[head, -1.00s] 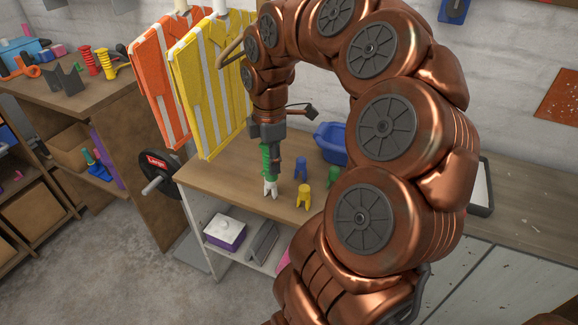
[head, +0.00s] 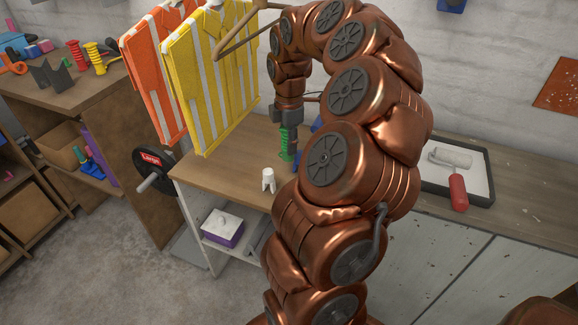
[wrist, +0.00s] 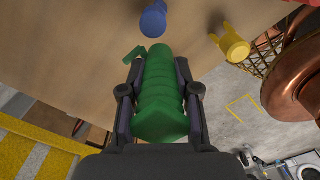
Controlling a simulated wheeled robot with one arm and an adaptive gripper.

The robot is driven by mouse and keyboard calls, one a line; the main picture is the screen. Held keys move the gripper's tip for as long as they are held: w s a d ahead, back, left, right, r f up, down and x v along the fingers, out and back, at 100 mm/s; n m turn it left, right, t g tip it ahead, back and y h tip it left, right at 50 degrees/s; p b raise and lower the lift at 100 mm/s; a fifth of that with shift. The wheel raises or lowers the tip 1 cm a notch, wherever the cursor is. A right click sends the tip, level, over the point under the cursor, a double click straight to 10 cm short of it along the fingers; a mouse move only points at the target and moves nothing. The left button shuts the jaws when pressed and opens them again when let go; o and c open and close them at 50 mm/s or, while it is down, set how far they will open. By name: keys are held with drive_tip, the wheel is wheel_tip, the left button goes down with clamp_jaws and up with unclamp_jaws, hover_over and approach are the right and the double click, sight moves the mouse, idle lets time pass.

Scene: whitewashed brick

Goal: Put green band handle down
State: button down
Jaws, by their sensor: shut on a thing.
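The green band handle (wrist: 160,95) is ribbed and sits lengthwise between the two dark fingers of my gripper (wrist: 158,72) in the wrist view. My gripper is shut on it. In the head view, the green band handle (head: 284,141) hangs upright in my gripper (head: 287,135) above the wooden bench top (head: 225,165). Its lower end is close to the bench, and I cannot tell whether it touches.
A small white stand (head: 268,180) is on the bench, left of my gripper. The wrist view shows a blue piece (wrist: 153,20) and a yellow stand (wrist: 231,43) nearby. Hung vests (head: 212,80) are at left; a roller tray (head: 480,165) is at right. Bare bench lies left.

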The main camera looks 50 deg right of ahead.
drive_tip(key=shift+f+b, duration=1.6)
drive_tip(key=shift+f, duration=2)
drive_tip(key=shift+f, duration=0.1)
drive_tip(key=c, duration=0.8)
unclamp_jaws()
drive_tip(key=shift+c, duration=0.2)
